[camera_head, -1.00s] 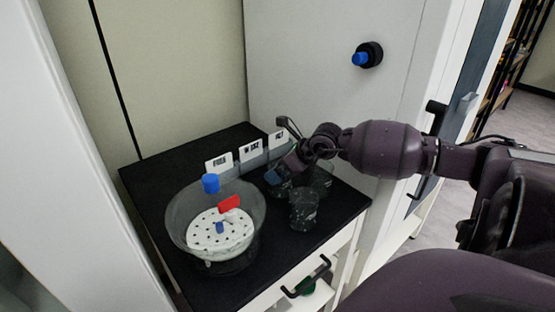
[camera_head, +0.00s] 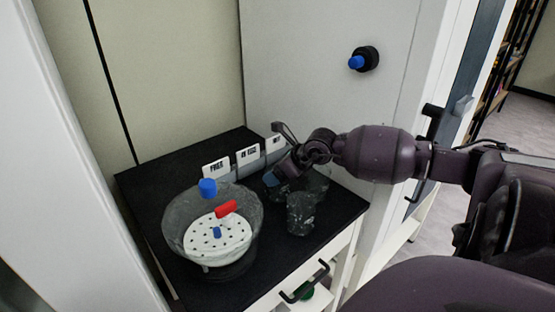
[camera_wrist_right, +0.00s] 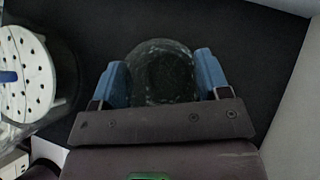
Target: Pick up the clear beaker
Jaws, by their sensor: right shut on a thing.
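Several clear beakers stand close together on the right part of the black top (camera_head: 160,165); one (camera_head: 301,214) is in front and another (camera_head: 316,184) is behind it. My right gripper (camera_head: 273,180) reaches in from the right, at the left of this group. In the right wrist view its two blue fingers (camera_wrist_right: 163,85) are shut on the sides of a clear beaker (camera_wrist_right: 163,72), which sits between them over the black surface. In the head view the held beaker is mostly hidden by the gripper and hard to outline. My left gripper is not in view.
A large clear bowl (camera_head: 172,225) with a white perforated plate (camera_head: 205,242) and blue and red parts stands to the left. White labelled cards (camera_head: 247,155) stand behind. A white wall (camera_head: 310,60) with a blue knob (camera_head: 356,62) rises at the back right. A drawer handle (camera_head: 305,283) is in front.

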